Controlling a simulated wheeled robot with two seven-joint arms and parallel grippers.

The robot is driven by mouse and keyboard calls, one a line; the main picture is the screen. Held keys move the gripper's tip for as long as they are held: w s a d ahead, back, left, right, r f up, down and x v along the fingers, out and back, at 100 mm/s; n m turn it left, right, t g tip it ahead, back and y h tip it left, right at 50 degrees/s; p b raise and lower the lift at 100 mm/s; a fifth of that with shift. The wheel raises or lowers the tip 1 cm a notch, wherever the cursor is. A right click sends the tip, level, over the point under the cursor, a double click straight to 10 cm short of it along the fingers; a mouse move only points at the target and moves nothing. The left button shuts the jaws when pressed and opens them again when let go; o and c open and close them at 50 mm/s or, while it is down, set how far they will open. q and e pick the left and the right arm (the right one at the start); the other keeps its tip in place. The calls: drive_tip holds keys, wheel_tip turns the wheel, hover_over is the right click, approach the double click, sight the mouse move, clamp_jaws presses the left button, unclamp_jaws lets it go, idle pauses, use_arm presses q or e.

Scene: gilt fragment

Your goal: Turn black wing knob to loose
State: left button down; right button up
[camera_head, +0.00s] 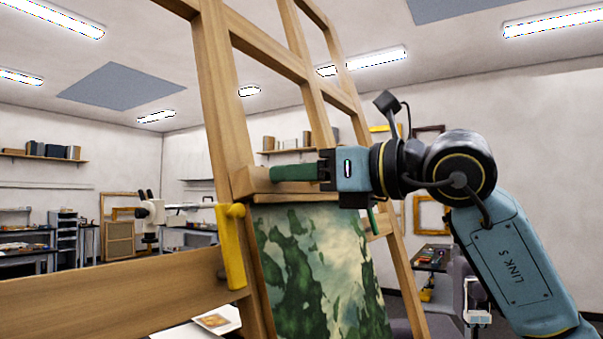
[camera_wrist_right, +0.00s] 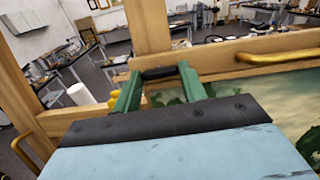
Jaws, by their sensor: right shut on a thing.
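The black wing knob (camera_wrist_right: 160,73) shows in the right wrist view as a dark bar across the wooden easel (camera_wrist_right: 215,56), between the tips of my two green fingers. My right gripper (camera_wrist_right: 157,77) is shut on it. In the head view my right gripper (camera_head: 274,174) reaches in from the right, its green fingers against the wooden crossbar of the easel (camera_head: 218,90), just above the painting. The knob is hidden there. Whether it has turned cannot be told. My left gripper is not in view.
A green landscape painting (camera_head: 320,270) stands on the easel under my gripper. A yellow bar (camera_head: 231,250) is on the easel's left upright. A brass-coloured rod (camera_wrist_right: 278,57) lies along the crossbar in the wrist view. Worktables and shelves stand farther back.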

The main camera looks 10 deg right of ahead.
drive_tip(key=shift+w+a+r+n+g+h+p, duration=0.15)
drive_tip(key=shift+n+g+h+p, duration=1.1)
drive_tip(key=shift+n, duration=4.6)
drive_tip(key=shift+s+d+r+n+g+h+p, duration=0.2)
drive_tip(key=shift+n+p, duration=2)
drive_tip(key=shift+n, duration=3.7)
drive_tip(key=shift+w+a+r+n+g+h+p, duration=0.2)
drive_tip(key=shift+n+g+h+p, duration=1.1)
drive_tip(key=shift+n, duration=4.55)
drive_tip(key=shift+t+y+p, duration=0.35)
drive_tip(key=shift+t+p, duration=0.05)
drive_tip(key=shift+t, duration=0.15)
drive_tip(key=o, duration=1)
drive_tip(key=shift+r, duration=0.1)
